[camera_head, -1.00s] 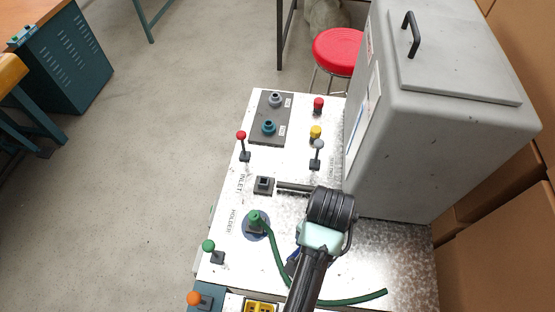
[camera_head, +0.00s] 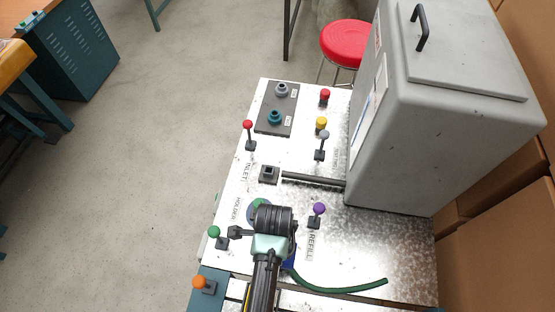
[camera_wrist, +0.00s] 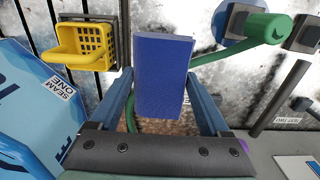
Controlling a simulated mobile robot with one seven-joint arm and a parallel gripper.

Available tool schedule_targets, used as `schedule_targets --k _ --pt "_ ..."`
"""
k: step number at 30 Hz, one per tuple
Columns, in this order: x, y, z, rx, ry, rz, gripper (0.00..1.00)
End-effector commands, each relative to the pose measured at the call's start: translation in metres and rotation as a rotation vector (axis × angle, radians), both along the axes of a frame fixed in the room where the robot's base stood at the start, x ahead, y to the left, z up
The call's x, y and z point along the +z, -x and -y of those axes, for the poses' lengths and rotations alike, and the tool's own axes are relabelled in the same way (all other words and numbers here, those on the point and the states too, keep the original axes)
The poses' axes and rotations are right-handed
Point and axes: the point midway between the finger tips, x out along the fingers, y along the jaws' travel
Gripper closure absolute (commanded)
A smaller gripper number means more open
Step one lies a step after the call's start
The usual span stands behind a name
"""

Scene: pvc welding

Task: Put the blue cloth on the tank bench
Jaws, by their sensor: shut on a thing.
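The blue cloth (camera_wrist: 163,62) shows as a folded, upright blue block between my two fingers in the wrist view. My gripper (camera_wrist: 160,84) is shut on it. In the head view my gripper (camera_head: 272,243) is over the front left of the tank bench (camera_head: 375,250), a speckled metal top carrying a big grey tank (camera_head: 420,130). Only a sliver of blue shows beside my gripper there. I cannot tell whether the cloth touches the bench. My wrist hides most of the holder.
A green hose (camera_head: 340,287) curves over the bench front. A purple REFILL knob (camera_head: 318,209), a green knob (camera_head: 214,231) and a black bar (camera_head: 312,179) stand close by. A yellow basket (camera_wrist: 85,45) is beside the cloth. Bare bench lies right of the purple knob.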

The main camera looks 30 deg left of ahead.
Motion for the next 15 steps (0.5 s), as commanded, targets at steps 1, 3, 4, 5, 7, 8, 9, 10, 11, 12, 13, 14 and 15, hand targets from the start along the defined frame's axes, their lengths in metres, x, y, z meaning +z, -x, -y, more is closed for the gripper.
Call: schedule_targets --k 1,3,4,5,7,8,9,10,11,12,13,14,15 --pt "-0.008 0.0 0.0 0.0 0.001 -0.002 0.72" --pt "-0.017 0.0 0.0 0.0 0.0 -0.001 0.72" --pt "-0.02 -0.001 0.0 0.001 0.0 0.001 0.72" --pt "-0.022 -0.001 0.0 0.001 -0.001 0.002 0.72" --pt "-0.027 -0.001 0.0 0.001 0.0 0.0 0.72" --pt "-0.03 -0.001 0.0 0.001 0.0 0.0 0.72" --pt "-0.036 0.0 0.0 0.001 0.0 -0.001 0.72" --pt "-0.04 0.0 0.001 0.001 0.0 -0.001 0.72" --pt "-0.045 0.0 0.0 0.001 0.0 -0.001 0.72" --pt "-0.051 -0.001 0.0 0.001 0.0 -0.001 0.72" --pt "-0.054 -0.001 0.0 0.001 0.0 0.0 0.72" --pt "-0.058 -0.001 0.0 0.001 0.0 0.0 0.72" --pt "-0.061 -0.001 0.0 0.001 0.0 0.001 0.72"
